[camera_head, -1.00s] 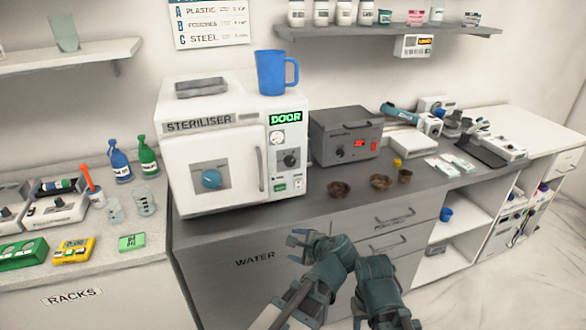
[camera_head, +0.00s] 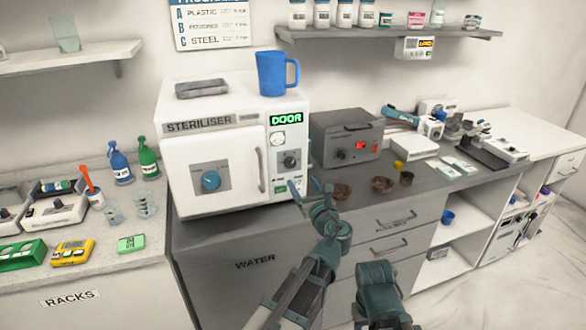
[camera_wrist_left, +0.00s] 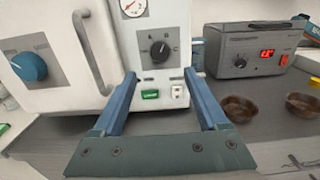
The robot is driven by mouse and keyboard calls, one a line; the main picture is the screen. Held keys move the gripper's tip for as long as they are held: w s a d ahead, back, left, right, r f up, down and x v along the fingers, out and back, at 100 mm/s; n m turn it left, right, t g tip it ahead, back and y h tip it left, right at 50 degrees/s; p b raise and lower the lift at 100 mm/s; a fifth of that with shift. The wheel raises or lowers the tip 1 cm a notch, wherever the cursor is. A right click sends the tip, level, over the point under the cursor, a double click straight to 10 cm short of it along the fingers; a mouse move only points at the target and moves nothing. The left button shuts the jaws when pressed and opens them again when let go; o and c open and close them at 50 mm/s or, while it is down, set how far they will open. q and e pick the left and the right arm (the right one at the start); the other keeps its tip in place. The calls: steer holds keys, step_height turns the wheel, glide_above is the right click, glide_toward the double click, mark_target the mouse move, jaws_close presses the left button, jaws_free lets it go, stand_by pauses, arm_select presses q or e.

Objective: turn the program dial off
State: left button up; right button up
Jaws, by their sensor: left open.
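The steriliser (camera_head: 212,150) is a white box on the grey counter. Its green display reads DOOR. The program dial (camera_head: 290,160) is a black knob on the right-hand panel, below a round gauge. In the left wrist view the program dial (camera_wrist_left: 160,50) shows ahead, between and beyond the fingertips, with letters around it. My left gripper (camera_head: 307,188) is open and empty, just in front of and below the panel, apart from the dial. It also shows in the left wrist view (camera_wrist_left: 160,78). My right gripper (camera_head: 383,318) is low in the head view; its jaws cannot be made out.
A blue door knob (camera_head: 210,180) and a vertical handle (camera_head: 260,170) are on the steriliser door. A blue mug (camera_head: 272,74) stands on top. A grey box with a red display (camera_head: 345,138) and brown bowls (camera_head: 341,191) are to the right.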

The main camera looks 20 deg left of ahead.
mark_target(292, 165)
arm_select(q)
steer(key=x, duration=1)
steer(key=shift+s, duration=0.1)
jaws_close()
